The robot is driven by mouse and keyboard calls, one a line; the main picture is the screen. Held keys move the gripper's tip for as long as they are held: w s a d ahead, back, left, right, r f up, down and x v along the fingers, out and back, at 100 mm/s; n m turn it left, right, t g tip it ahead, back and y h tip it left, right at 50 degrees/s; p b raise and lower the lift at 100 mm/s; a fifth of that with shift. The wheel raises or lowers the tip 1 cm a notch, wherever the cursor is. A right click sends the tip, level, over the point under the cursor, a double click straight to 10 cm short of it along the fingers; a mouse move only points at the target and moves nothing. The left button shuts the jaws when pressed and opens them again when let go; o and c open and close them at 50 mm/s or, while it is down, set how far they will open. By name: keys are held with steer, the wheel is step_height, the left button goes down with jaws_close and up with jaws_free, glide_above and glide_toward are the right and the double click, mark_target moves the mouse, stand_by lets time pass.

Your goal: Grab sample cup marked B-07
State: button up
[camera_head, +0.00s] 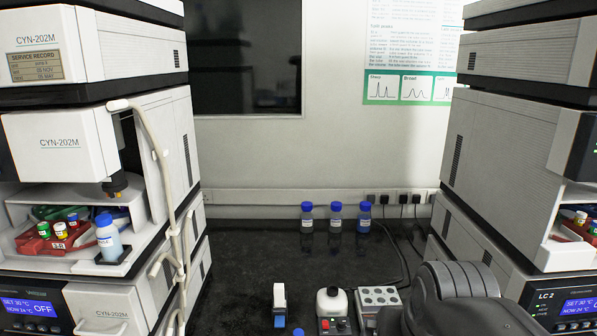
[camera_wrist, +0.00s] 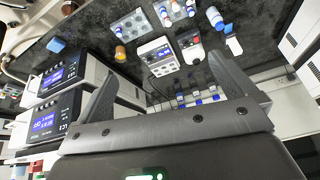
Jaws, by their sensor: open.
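No label reading B-07 can be made out in either view, so I cannot tell which container is that cup. Small capped vials (camera_head: 60,230) with green, yellow and blue tops sit in a red rack (camera_head: 32,244) in the left instrument. Similar vials (camera_head: 580,218) show in the right instrument. The fingertips are hidden in the head view.
Instrument stacks flank the dark bench (camera_head: 255,262). Three blue-capped bottles (camera_head: 307,216) stand at the back. A small mixer (camera_head: 333,308) and a well block (camera_head: 379,296) stand at front centre, beside my dark arm. A blue-capped bottle (camera_head: 109,238) stands in the left instrument.

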steer(key=s, duration=0.1)
steer(key=s+a+f+n, duration=0.1)
steer(key=s+n, duration=0.1)
steer(key=shift+s+a+f+t, duration=0.2)
steer(key=shift+f+t, duration=0.1)
steer(key=c, duration=0.7)
steer(key=shift+c, duration=0.2)
steer(key=w+d+n+g, duration=0.2)
steer(key=w+d, duration=0.3)
steer(key=w, duration=0.6)
steer(key=w+d+f+n+g, duration=0.2)
steer(key=w+d+f, duration=0.9)
steer(key=w+d, duration=0.15)
steer(key=shift+n+g, duration=0.8)
steer(key=w+d+f, duration=0.1)
steer(key=d+f, duration=0.1)
steer(key=f, duration=0.3)
steer(key=w+d+f, duration=0.2)
steer(key=d+f, duration=0.1)
steer(key=f, duration=0.2)
steer(key=w+d+f, duration=0.1)
steer(key=d+f, duration=0.1)
steer(key=f, duration=0.2)
steer(key=shift+w+d+f, duration=0.2)
steer(key=shift+d+f, duration=0.1)
steer(key=shift+f, duration=3.2)
